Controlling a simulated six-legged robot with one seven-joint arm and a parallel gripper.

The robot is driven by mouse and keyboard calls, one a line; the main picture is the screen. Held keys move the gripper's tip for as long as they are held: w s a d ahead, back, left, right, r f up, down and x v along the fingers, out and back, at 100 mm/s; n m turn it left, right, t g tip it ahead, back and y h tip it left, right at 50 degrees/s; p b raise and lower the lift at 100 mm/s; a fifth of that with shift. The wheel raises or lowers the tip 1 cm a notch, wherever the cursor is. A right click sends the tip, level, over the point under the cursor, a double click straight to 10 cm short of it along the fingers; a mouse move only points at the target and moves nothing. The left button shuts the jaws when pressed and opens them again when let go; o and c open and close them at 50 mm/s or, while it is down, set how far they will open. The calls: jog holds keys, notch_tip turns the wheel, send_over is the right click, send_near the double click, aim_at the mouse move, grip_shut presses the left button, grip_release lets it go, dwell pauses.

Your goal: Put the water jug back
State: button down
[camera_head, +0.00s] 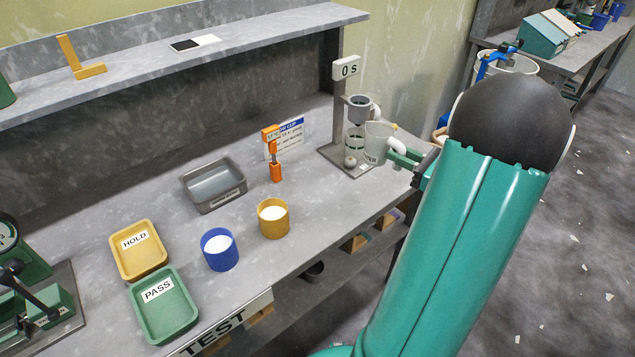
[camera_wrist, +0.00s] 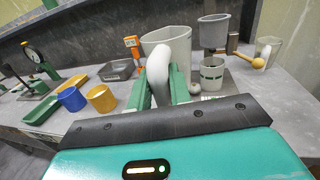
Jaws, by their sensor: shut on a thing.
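The water jug (camera_head: 377,146) is pale grey with a label, in front of a small stand at the right end of the bench in the head view. It also shows large in the wrist view (camera_wrist: 176,46), with its white handle (camera_wrist: 158,76) toward me. My gripper (camera_head: 404,156) is shut on the handle, one green finger on each side in the wrist view (camera_wrist: 160,86). The jug looks about upright. I cannot tell whether its base touches anything. Its contents are hidden.
The stand holds a grey cup (camera_head: 359,108) above a green-banded beaker (camera_head: 354,139). Blue (camera_head: 219,250) and yellow (camera_head: 273,218) pots, a metal tray (camera_head: 213,186) and an orange thermometer (camera_head: 273,155) stand left; bare bench lies between.

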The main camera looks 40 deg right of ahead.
jog(key=shift+w+a+f, duration=1.35)
jog(key=shift+w+f, duration=0.5)
jog(key=shift+f, duration=0.3)
jog(key=shift+w+a+f, duration=1.4)
jog(key=shift+w+f, duration=0.45)
jog(key=shift+f, duration=0.35)
jog(key=shift+w+a+f, duration=1.35)
jog(key=shift+w+f, duration=0.5)
jog(key=shift+f, duration=0.3)
jog(key=c, duration=1.3)
grip_release()
jog(key=shift+f, duration=0.15)
